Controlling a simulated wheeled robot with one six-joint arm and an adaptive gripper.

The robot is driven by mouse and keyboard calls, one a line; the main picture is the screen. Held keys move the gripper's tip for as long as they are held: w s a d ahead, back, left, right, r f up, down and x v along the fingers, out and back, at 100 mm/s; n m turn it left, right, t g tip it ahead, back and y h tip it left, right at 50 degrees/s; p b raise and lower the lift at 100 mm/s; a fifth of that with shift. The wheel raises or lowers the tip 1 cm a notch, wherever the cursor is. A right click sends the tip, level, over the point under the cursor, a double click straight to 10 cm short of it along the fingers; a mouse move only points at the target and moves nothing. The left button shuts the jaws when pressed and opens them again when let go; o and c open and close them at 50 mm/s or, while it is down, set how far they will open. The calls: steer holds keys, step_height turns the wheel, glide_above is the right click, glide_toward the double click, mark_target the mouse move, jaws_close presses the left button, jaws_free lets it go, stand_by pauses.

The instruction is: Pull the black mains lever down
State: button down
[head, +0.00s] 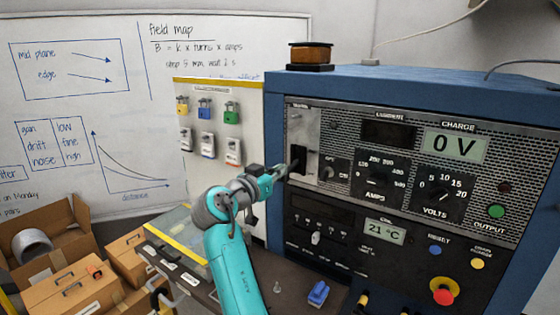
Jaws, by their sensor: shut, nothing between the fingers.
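The black mains lever (299,154) sits on a light grey plate (304,124) at the upper left of the blue power cabinet's front panel. My gripper (286,171) is at the end of the teal and grey arm, at the lever's lower left. Its fingers are shut and empty. The fingertips overlap the lever's lower left in the picture. I cannot tell whether they touch it. The lever's lower end is partly hidden by or blends with the fingertips, so its exact angle is unclear.
Cardboard boxes (75,290) fill the lower left.

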steer(key=shift+t+h, duration=0.6)
steer(key=shift+t, duration=0.2)
steer(key=shift+w+d+f, duration=0.1)
steer(key=shift+w+f, duration=0.05)
steer(key=shift+f, duration=1.05)
steer(key=shift+w+d+f, duration=0.1)
steer(key=shift+w+f, duration=0.05)
steer(key=shift+f, duration=1.05)
